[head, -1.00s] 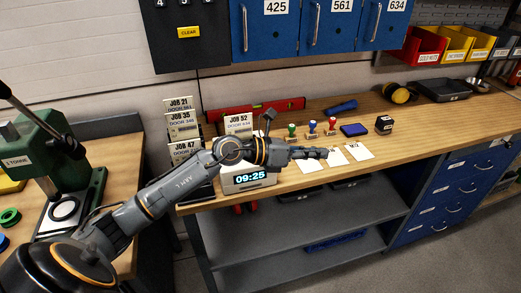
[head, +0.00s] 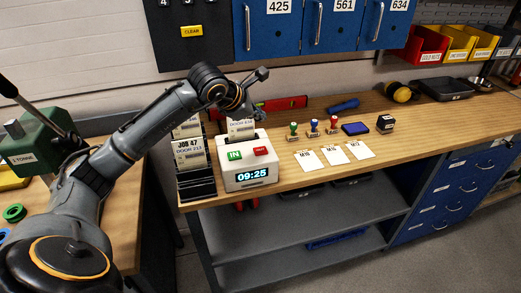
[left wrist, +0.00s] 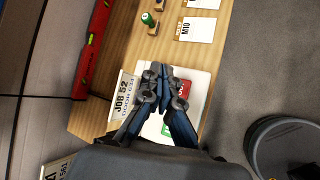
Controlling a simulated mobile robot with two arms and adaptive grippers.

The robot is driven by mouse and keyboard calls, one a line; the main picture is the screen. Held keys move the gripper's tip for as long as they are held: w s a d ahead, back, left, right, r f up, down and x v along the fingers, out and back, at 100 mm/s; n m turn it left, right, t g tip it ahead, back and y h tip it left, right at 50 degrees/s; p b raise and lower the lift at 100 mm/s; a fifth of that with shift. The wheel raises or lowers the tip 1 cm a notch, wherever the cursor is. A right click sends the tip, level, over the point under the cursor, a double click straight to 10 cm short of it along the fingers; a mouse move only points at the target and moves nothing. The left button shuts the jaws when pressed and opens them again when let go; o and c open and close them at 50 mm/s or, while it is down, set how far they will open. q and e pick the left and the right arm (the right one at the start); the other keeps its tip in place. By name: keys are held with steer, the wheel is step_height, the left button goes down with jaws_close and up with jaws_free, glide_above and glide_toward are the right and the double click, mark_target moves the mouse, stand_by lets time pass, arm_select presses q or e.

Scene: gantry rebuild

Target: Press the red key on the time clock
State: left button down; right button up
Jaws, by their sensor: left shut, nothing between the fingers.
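The time clock (head: 248,176) is a white box on the bench, its display reading 09:25. Its red key (head: 261,151) is on the right of the sloped top, beside the green IN key (head: 235,155). A job card (head: 240,126) stands upright at the back of the clock. My left gripper (head: 261,115) is shut and empty, above the back of the clock and apart from the red key. In the left wrist view the shut fingers (left wrist: 162,72) partly cover the clock (left wrist: 203,88) and the red key (left wrist: 185,88). My right gripper is out of view.
A black card rack (head: 196,186) stands left of the clock. Stamps (head: 314,129), an ink pad (head: 355,129) and white tags (head: 333,152) lie to its right. A red level (head: 292,103) lies behind. Blue lockers (head: 318,28) hang above.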

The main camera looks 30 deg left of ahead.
mark_target(259, 151)
arm_select(q)
steer(key=shift+f, duration=0.15)
step_height(259, 151, down, 8)
steer(key=b, duration=0.5)
steer(key=shift+f+b, duration=0.3)
steer(key=shift+b, duration=0.1)
stand_by(0.5)
stand_by(0.4)
steer(key=shift+f+b, duration=0.35)
steer(key=shift+b, duration=0.2)
